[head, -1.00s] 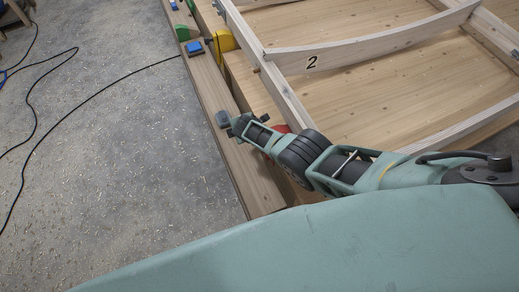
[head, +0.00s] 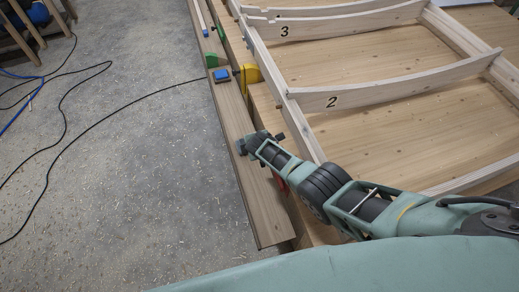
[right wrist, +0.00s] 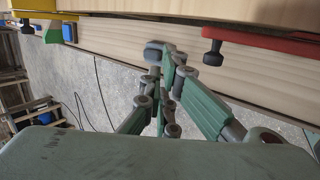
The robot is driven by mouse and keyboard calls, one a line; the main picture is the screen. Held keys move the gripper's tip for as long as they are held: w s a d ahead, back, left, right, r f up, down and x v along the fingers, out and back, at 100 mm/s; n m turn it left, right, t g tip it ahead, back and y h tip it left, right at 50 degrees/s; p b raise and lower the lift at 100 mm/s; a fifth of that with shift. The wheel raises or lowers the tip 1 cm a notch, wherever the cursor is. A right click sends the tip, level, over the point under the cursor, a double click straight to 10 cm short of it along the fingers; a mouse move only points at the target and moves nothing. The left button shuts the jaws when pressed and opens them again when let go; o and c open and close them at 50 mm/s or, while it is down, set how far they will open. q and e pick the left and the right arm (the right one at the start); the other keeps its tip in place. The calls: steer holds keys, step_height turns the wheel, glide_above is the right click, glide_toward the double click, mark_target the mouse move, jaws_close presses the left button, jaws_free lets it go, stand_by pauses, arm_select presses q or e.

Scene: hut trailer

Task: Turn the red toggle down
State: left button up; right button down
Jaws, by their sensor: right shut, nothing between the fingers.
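The red toggle (head: 281,184) is mostly hidden behind my right arm in the head view; only a small red piece shows beside the plank. The right wrist view shows it as a long red bar (right wrist: 262,42) at the upper right, with a black knob (right wrist: 214,53) hanging from its left end. My right gripper (head: 258,144) is shut and empty over the plank. In the right wrist view its closed fingertips (right wrist: 165,55) are left of the knob, apart from it in the picture. My left gripper is not in view.
A long wooden plank (head: 262,215) runs along the bench edge. Farther along are a yellow part (head: 250,74), a green part (head: 216,60) and a blue block (head: 221,76). A numbered wooden frame (head: 400,82) lies on the bench. Cables cross the open floor (head: 130,190) at left.

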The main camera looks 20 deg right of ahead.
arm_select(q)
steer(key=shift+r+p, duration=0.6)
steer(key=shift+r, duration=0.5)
arm_select(e)
steer(key=shift+w+a+r, duration=0.15)
steer(key=shift+r, duration=1.15)
steer(key=shift+w+a+r, duration=0.15)
steer(key=shift+r, duration=1.15)
